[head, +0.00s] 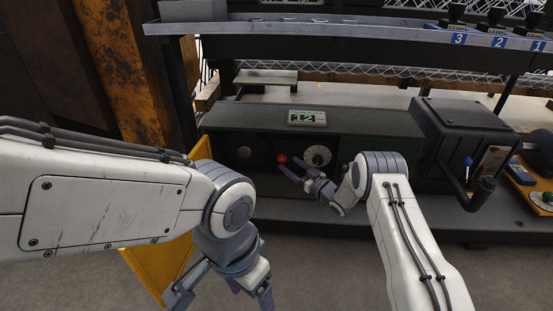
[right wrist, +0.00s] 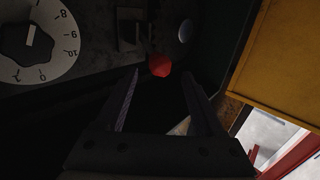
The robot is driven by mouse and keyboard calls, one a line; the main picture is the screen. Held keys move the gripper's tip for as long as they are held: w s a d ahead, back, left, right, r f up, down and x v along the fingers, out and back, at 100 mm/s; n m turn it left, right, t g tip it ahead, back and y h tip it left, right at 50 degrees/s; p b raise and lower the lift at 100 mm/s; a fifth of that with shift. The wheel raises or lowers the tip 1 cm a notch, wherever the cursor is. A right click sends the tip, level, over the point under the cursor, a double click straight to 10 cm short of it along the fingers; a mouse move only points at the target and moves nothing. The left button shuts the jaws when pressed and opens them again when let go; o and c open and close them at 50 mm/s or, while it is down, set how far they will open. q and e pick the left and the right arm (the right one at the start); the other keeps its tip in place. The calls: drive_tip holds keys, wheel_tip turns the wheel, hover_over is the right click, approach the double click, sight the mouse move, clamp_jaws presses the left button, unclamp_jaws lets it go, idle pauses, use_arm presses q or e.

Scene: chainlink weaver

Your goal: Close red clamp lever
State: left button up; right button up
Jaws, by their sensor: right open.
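The red knob of the clamp lever (head: 282,158) sits on the front of the dark green machine (head: 225,140). In the right wrist view the red knob (right wrist: 160,65) shows just past my fingertips, roughly centred between them. Its lever arm is too dark to make out. My right gripper (head: 296,162) is open and empty, close in front of the knob; its two fingers (right wrist: 162,80) stand apart in the wrist view. I cannot tell whether a finger touches the knob. My left gripper (head: 222,292) hangs low in front of the machine with its fingers apart and nothing visible between them.
A numbered dial (head: 318,156) is right of the knob, and a small display (head: 307,118) is on the machine top. A black box with a blue-knobbed lever (head: 468,160) stands at the right. A yellow panel (head: 160,265) is at the left, partly behind my left arm. A shelf rail (head: 300,30) runs above.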

drive_tip(key=b+x, duration=0.5)
drive_tip(key=x, duration=0.3)
drive_tip(key=shift+w+a, duration=0.2)
drive_tip(key=shift+a, duration=0.05)
clamp_jaws()
drive_tip(key=shift+s+f, duration=0.1)
drive_tip(key=shift+f, duration=0.05)
idle(0.9)
